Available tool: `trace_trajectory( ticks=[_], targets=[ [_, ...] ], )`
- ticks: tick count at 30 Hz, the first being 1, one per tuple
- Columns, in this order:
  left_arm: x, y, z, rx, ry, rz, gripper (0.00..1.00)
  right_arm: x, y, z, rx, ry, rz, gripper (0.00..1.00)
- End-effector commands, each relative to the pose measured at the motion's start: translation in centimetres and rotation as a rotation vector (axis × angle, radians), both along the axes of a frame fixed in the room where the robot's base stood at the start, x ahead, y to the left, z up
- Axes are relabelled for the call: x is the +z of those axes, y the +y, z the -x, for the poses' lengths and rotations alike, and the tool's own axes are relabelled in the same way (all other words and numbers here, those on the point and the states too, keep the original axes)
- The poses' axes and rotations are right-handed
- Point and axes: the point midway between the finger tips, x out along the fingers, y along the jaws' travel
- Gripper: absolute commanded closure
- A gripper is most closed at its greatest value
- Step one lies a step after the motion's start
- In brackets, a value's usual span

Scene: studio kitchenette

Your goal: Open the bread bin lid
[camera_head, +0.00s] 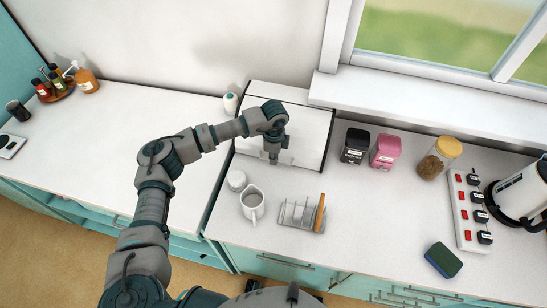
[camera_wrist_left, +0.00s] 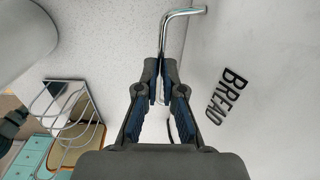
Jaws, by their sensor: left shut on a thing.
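A chrome bar handle (camera_wrist_left: 184,13) runs along the lid front. My left gripper (camera_head: 271,158) is in front of the bin and its fingertips (camera_wrist_left: 160,78) are shut on the handle. The gripped part of the handle is hidden between the fingers.
The left counter is mostly clear.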

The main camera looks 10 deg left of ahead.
Motion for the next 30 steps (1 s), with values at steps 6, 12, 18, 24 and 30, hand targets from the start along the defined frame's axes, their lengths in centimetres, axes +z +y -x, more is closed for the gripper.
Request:
trace_trajectory(
  ticks=[6,12,18,24,30],
  targets=[
    [0.1,0.0,-0.2,0.005,-0.001,0.001,0.98,0.1,-1.5,-0.1,0.003,-0.001,0.018,0.09],
    [0.2,-0.1,-0.1,0.001,-0.002,0.003,0.67,0.1,-2.0,-0.1,0.001,-0.001,0.023,0.09],
    [0.4,-0.1,0.0,0.0,-0.004,0.004,0.67,0.1,-1.3,-0.2,0.0,-0.003,0.015,0.09],
    [2.5,-0.2,-0.2,0.0,-0.007,0.004,0.67,0.1,-1.1,-0.1,0.0,-0.004,0.014,0.09],
    [6.9,-0.2,-0.2,-0.001,-0.006,0.005,0.67,0.1,-1.2,0.0,0.001,-0.003,0.014,0.09]
  ],
)
